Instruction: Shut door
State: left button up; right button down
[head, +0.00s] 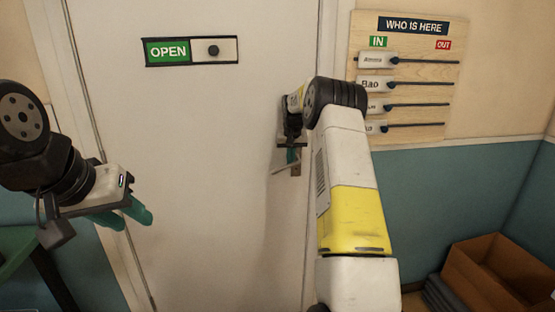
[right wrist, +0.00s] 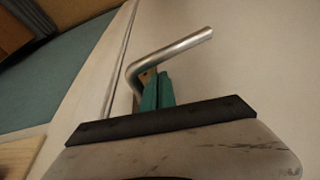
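The white door (head: 205,120) fills the middle of the head view. It looks about flush with its frame, but I cannot tell whether it is latched. A bent silver lever handle (right wrist: 178,54) sticks out from the door near its edge in the right wrist view. My right gripper (head: 292,156) is at the handle, near the door's right edge. Its teal fingers (right wrist: 157,92) look pressed together beside the handle's bend, with no lever visible between them. My left gripper (head: 128,213) hangs in front of the door's left part, apart from it; its finger gap is unclear.
An OPEN slider sign (head: 191,51) is on the door. A "WHO IS HERE" board (head: 425,80) with name sliders hangs on the wall to the right. A cardboard box (head: 500,270) stands at lower right. A green-topped table (head: 15,245) is at lower left.

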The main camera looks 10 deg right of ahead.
jog(key=shift+w+d+r, duration=0.15)
jog(key=shift+w+r, duration=0.2)
jog(key=shift+w, duration=0.3)
jog(key=v, duration=0.3)
jog(key=s+v, duration=0.1)
jog(key=v, duration=0.5)
jog(key=shift+s+r, duration=0.1)
jog(key=shift+s, duration=0.2)
jog(key=s+a+r, duration=0.3)
jog(key=s+r, duration=0.1)
jog(key=s, duration=0.3)
jog(key=s+a+r+n+t+y, duration=0.1)
jog(key=s+a+r, duration=0.1)
jog(key=s+r, duration=0.35)
jog(key=s+a+r, duration=0.2)
jog(key=s+a, duration=0.1)
jog(key=s, duration=0.5)
jog(key=s+a+f+y, duration=0.1)
jog(key=s+a+f, duration=0.2)
jog(key=s, duration=0.9)
jog(key=s+a+f+n+t, duration=0.1)
jog(key=s+a+f, duration=0.1)
jog(key=s, duration=0.9)
jog(key=shift+s+a+f+n+y, duration=0.3)
jog(key=shift+s+a+f+y, duration=0.1)
jog(key=shift+a, duration=0.25)
jog(key=shift+r, duration=0.1)
